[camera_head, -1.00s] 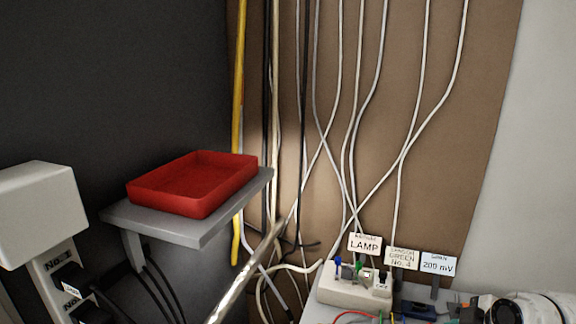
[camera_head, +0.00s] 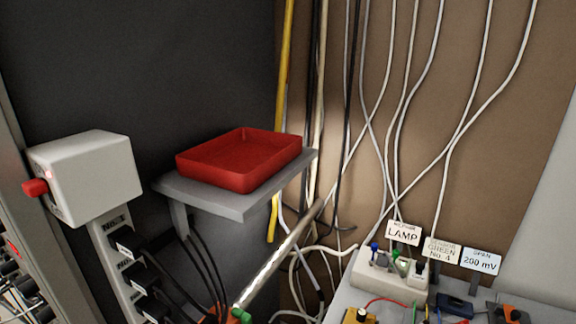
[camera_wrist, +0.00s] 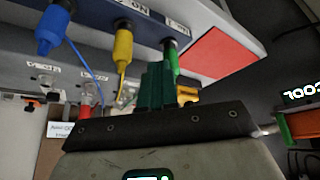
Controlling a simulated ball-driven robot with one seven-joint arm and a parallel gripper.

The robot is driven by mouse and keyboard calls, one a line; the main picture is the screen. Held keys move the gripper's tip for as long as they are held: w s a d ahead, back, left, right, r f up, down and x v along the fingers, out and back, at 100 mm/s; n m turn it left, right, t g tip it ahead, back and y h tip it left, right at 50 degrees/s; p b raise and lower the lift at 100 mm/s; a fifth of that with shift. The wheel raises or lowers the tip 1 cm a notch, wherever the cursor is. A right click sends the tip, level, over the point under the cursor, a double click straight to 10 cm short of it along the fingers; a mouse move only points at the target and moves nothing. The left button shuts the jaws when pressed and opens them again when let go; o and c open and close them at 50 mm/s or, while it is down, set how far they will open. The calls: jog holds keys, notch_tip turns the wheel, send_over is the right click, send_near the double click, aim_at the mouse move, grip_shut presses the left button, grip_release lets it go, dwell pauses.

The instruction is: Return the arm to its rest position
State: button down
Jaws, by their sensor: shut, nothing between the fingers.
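My gripper (camera_wrist: 155,88) shows in the wrist view, with its dark green fingers together and nothing seen between them. A dark bar with screws lies across the gripper's base. Beyond the fingers is a grey panel with a blue plug (camera_wrist: 52,28), a yellow plug (camera_wrist: 123,45) and a green plug (camera_wrist: 171,60). The fingertips appear close to the green plug and overlap it in the picture; I cannot tell whether they touch. My gripper is not clearly seen in the head view.
A red tray (camera_head: 240,178) sits on a grey wall shelf (camera_head: 225,205). A white box (camera_head: 95,180) with a red knob stands at left. A shiny rod (camera_head: 278,256) slants up below the shelf. Cables hang on the brown board. A labelled bench with a pale block (camera_head: 388,280) is at lower right.

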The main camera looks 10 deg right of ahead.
jog(key=s, duration=0.1)
jog(key=s+a+m, duration=0.1)
jog(key=s+f, duration=0.1)
jog(key=shift+a, duration=0.25)
jog(key=s+d+f+g, duration=0.1)
jog(key=s+f+g, duration=0.3)
jog(key=s, duration=0.6)
notch_tip(320, 180, down, 2)
jog(key=shift+s+d+m+h, duration=0.2)
jog(key=shift+d+m+h, duration=0.1)
jog(key=shift+m, duration=0.1)
